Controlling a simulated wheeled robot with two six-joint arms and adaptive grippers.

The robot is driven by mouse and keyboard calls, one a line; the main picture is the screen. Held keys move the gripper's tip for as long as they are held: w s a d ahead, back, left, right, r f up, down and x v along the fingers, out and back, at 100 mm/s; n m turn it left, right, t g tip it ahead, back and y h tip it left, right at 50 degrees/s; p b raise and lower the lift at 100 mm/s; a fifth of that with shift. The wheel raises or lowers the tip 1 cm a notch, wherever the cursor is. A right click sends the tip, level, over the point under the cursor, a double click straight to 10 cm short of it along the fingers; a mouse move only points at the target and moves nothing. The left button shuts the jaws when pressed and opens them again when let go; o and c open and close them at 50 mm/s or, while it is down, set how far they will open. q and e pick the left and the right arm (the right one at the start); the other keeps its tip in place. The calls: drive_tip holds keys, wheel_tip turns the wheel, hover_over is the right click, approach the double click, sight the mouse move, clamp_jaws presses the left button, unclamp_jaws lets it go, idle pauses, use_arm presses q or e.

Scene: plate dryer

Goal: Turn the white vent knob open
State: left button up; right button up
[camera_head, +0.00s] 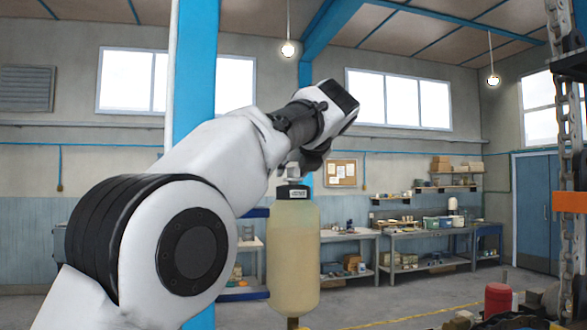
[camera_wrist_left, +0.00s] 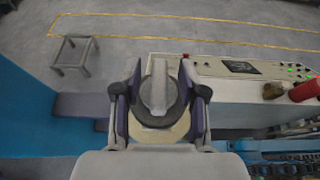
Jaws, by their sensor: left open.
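The white vent knob (camera_wrist_left: 158,88) is a pale bar-shaped handle on a dark round base. In the left wrist view it sits between the two fingers of my left gripper (camera_wrist_left: 160,112). The fingers are open, one on each side; I cannot tell whether they touch it. In the head view my left gripper (camera_head: 312,158) is just above the top of a tan upright cylinder (camera_head: 293,255). A small pale part of the knob (camera_head: 292,171) shows there, above the cylinder's dark labelled cap. My right gripper is not in view.
Behind the cylinder stand workbenches (camera_head: 425,234) with boxes and tools. A blue pillar (camera_head: 193,70) rises behind my arm. In the wrist view, a control panel (camera_wrist_left: 240,68) with buttons and a red cylinder (camera_wrist_left: 306,89) are at the right, and a small table (camera_wrist_left: 75,50) stands on open floor.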

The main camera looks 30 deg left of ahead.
use_arm(q)
drive_tip(key=v, duration=1.1)
drive_tip(key=shift+s+d+r, duration=0.2)
drive_tip(key=shift+d, duration=0.1)
drive_tip(key=shift+d, duration=0.1)
